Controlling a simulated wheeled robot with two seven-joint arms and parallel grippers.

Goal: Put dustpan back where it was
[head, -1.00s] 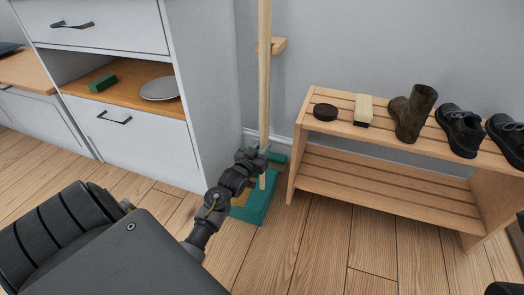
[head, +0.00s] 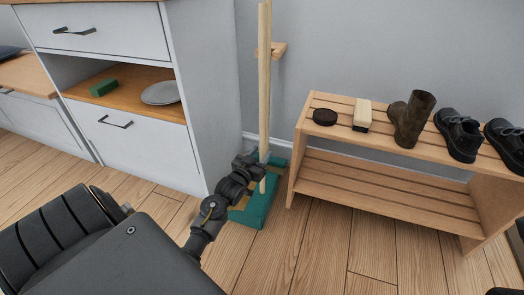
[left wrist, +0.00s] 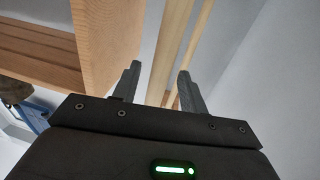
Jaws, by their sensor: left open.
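The dustpan (head: 258,212) is teal and stands on the floor between the white cabinet and the shoe rack. A long pale wooden handle (head: 264,80) rises upright above it, close to the wall. My left gripper (head: 262,159) is low beside the handle, just above the dustpan, and hides part of both. In the left wrist view the gripper (left wrist: 158,85) is open, with a wooden pole (left wrist: 166,58) showing between its fingers. A second pole shows behind it. I cannot tell whether the fingers touch the handle. My right gripper is not in view.
A wooden bracket (head: 279,48) sticks out from the wall beside the handle. The cabinet (head: 205,90) stands close on the left. The floor (head: 320,245) in front is clear.

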